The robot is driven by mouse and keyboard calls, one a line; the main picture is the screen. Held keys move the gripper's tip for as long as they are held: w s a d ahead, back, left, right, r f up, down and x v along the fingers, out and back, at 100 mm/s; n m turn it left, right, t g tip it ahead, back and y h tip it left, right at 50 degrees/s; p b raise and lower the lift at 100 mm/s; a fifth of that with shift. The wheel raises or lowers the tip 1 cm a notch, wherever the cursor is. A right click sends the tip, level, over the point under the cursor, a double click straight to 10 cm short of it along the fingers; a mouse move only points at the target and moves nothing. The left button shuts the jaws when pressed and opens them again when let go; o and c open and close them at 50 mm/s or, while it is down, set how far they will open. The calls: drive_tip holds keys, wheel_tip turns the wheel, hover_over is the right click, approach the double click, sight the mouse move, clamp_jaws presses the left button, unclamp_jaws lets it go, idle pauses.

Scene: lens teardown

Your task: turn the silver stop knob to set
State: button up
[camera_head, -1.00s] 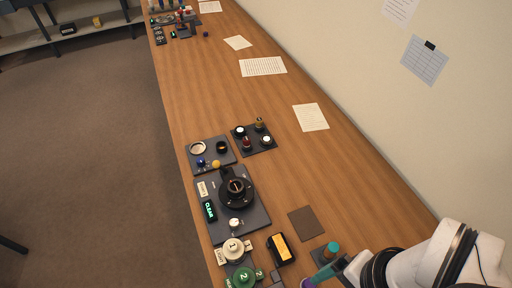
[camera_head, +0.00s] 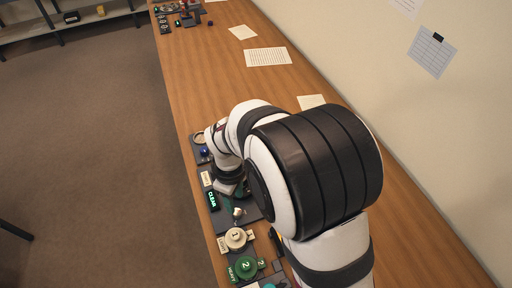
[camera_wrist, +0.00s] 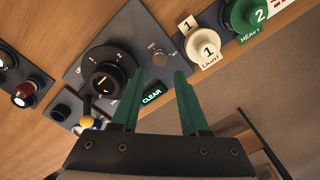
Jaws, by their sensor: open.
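The small silver knob (camera_wrist: 159,58) sits on the dark grey panel (camera_wrist: 135,29), beside a large black round mount (camera_wrist: 108,73). The knob also shows in the head view (camera_head: 238,212). A green lit display reading CLEAR (camera_wrist: 152,95) is on the panel's edge, and shows in the head view (camera_head: 212,200). My gripper (camera_wrist: 161,80) is open and empty, its two green fingers pointing toward the knob. The knob shows just beyond and between the fingertips, apart from them as far as I can see. In the head view my arm hides most of the panel and the black mount.
A cream button marked 1 (camera_wrist: 203,46) and a green button marked 2 (camera_wrist: 246,14) stand close beside the panel. A smaller panel with a red-topped piece (camera_wrist: 24,92) is on the other side. The table's far part (camera_head: 215,75) is mostly clear.

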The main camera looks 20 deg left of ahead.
sight(236, 212)
wheel_tip(236, 212, down, 6)
drive_tip(key=shift+f, duration=0.15)
clamp_jaws()
